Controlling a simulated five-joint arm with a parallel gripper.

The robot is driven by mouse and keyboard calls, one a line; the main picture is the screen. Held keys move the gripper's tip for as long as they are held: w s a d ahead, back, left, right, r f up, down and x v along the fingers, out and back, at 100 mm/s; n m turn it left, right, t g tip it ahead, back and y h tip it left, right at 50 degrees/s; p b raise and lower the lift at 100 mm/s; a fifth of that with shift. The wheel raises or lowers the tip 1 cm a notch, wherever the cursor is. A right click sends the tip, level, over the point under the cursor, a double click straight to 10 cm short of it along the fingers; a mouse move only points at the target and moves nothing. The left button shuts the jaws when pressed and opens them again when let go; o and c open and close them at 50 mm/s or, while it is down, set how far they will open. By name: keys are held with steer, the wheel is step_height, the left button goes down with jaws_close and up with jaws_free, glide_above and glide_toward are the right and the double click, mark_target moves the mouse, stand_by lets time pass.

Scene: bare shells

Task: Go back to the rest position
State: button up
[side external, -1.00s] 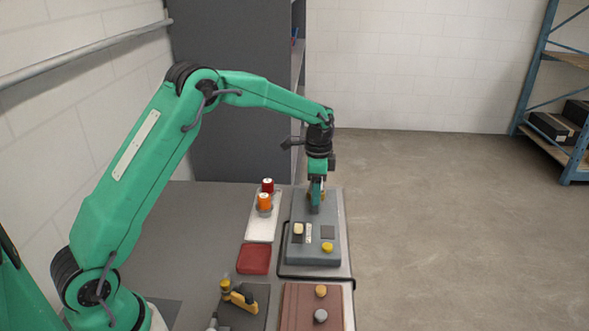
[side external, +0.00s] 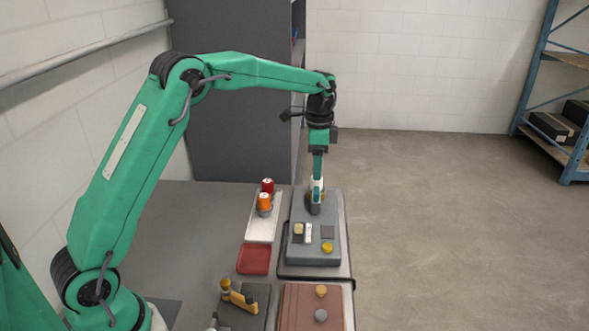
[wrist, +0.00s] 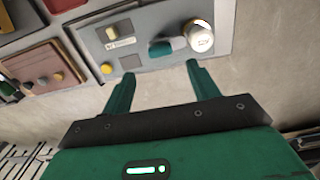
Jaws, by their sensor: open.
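My gripper (side external: 318,174) is over the far end of the grey panel box (side external: 318,255), pointing down. In the wrist view its two green fingers (wrist: 158,72) are spread apart with nothing between them. A white-topped round knob (wrist: 200,36) and a teal-grey lever or handle (wrist: 163,47) sit on the panel beyond the fingertips. In the side view the white part (side external: 316,186) shows just below my gripper. The fingers look clear of the panel in the wrist view.
A white tray (side external: 262,232) holds a red spool (side external: 267,186) and an orange spool (side external: 264,200). A red tray (side external: 254,260), a dark mat with a yellow-handled tool (side external: 240,299) and a brown board (side external: 300,305) lie nearer. A dark cabinet (side external: 235,120) stands behind. Air above the panel is open.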

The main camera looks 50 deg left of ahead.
steer(key=shift+r, duration=0.1)
steer(key=s+d+r+n+t, duration=0.35)
steer(key=s+r, duration=0.75)
steer(key=s, duration=0.4)
steer(key=s+f+n+t, duration=0.2)
steer(key=s+n, duration=0.3)
steer(key=s, duration=1.3)
steer(key=shift+d+f+n, duration=0.35)
steer(key=shift+d, duration=0.1)
